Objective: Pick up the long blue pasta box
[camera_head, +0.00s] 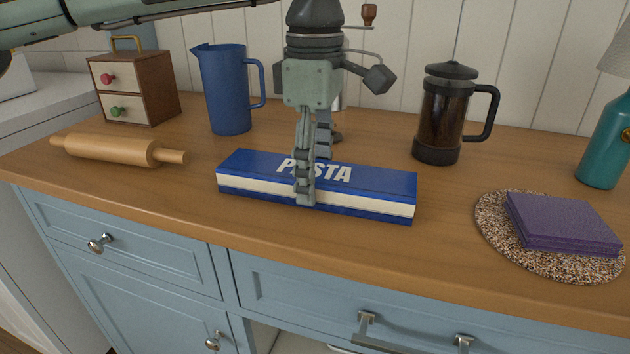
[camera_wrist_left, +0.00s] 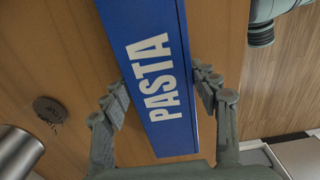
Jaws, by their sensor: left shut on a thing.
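The long blue pasta box (camera_head: 370,186) lies flat on the wooden counter, with a white band along its side and white PASTA lettering on top. My left gripper (camera_head: 314,172) comes down from above and is shut across the box's narrow width, near its middle. In the left wrist view, the box (camera_wrist_left: 152,62) runs between the two fingers of my left gripper (camera_wrist_left: 164,92), one at each long side. The box looks to be resting on the counter; I cannot tell whether it is slightly raised. My right gripper is not in view.
A rolling pin (camera_head: 110,150) and blue pitcher (camera_head: 226,90) stand left of the box, with a small drawer chest (camera_head: 150,85) behind. A French press (camera_head: 440,115) stands behind right. Purple napkins (camera_head: 562,222) lie on a speckled mat (camera_head: 492,222). A teal lamp (camera_head: 606,145) is far right.

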